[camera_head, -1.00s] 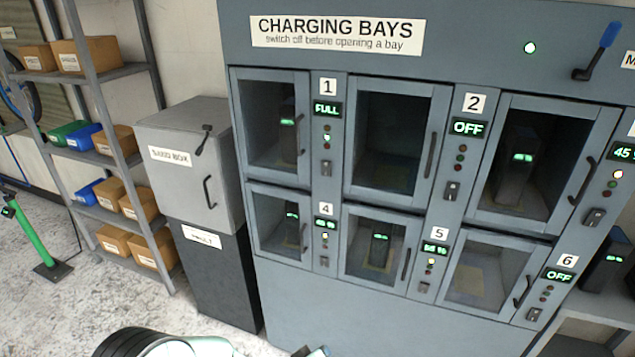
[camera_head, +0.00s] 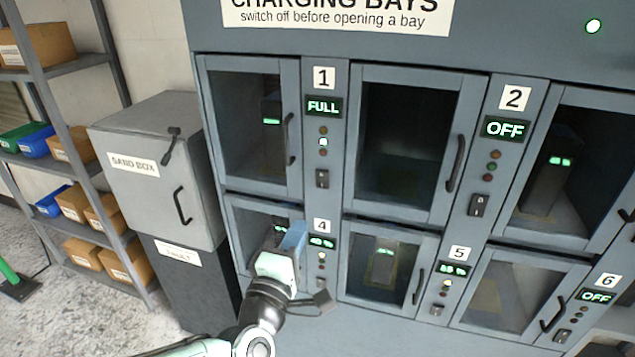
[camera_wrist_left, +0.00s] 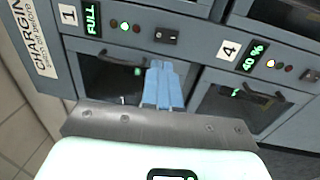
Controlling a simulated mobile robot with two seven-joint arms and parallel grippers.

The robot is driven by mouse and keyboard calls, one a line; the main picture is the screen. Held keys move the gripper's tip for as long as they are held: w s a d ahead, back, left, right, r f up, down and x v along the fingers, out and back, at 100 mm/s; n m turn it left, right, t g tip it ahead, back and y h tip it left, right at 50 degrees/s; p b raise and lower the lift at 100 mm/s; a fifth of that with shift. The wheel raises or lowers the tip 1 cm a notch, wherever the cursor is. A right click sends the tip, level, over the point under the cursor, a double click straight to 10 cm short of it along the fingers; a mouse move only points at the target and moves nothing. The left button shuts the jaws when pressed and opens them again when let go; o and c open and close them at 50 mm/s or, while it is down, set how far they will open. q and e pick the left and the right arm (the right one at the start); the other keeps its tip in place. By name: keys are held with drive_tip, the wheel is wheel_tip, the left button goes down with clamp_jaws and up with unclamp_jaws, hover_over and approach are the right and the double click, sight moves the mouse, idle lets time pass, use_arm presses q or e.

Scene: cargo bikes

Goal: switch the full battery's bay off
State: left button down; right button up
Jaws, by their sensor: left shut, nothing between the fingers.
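Bay 1 (camera_head: 252,130) has a display reading FULL (camera_head: 323,106), a lit green lamp and a dark battery (camera_head: 271,110) behind its closed glass door. Its small black rocker switch (camera_head: 322,178) sits below the lamps and also shows in the left wrist view (camera_wrist_left: 167,36). My left gripper (camera_head: 294,234) is shut and empty, its blue fingers in front of the upper part of bay 4's door, below and left of the switch. In the left wrist view the fingertips (camera_wrist_left: 168,64) point toward the switch, apart from it. My right gripper is not in view.
Bay 2's display (camera_head: 505,128) reads OFF. Door handles (camera_head: 290,139) stick out. A grey sand box (camera_head: 160,170) and a shelf with bins (camera_head: 75,205) stand left.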

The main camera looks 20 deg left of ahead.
sight(323, 175)
use_arm(q)
drive_tip(key=shift+s, duration=0.1)
drive_tip(key=w+p, duration=0.1)
drive_tip(key=w, duration=0.3)
drive_tip(key=w+r+p, duration=0.1)
drive_tip(key=w, duration=0.9)
drive_tip(key=shift+d+r+p, duration=0.25)
drive_tip(key=shift+r+p, duration=0.1)
drive_tip(key=shift+p, duration=0.05)
drive_tip(key=shift+w+r+p, duration=0.15)
drive_tip(key=shift+r+p, duration=0.1)
drive_tip(key=shift+p, duration=0.25)
drive_tip(key=shift+g, duration=0.3)
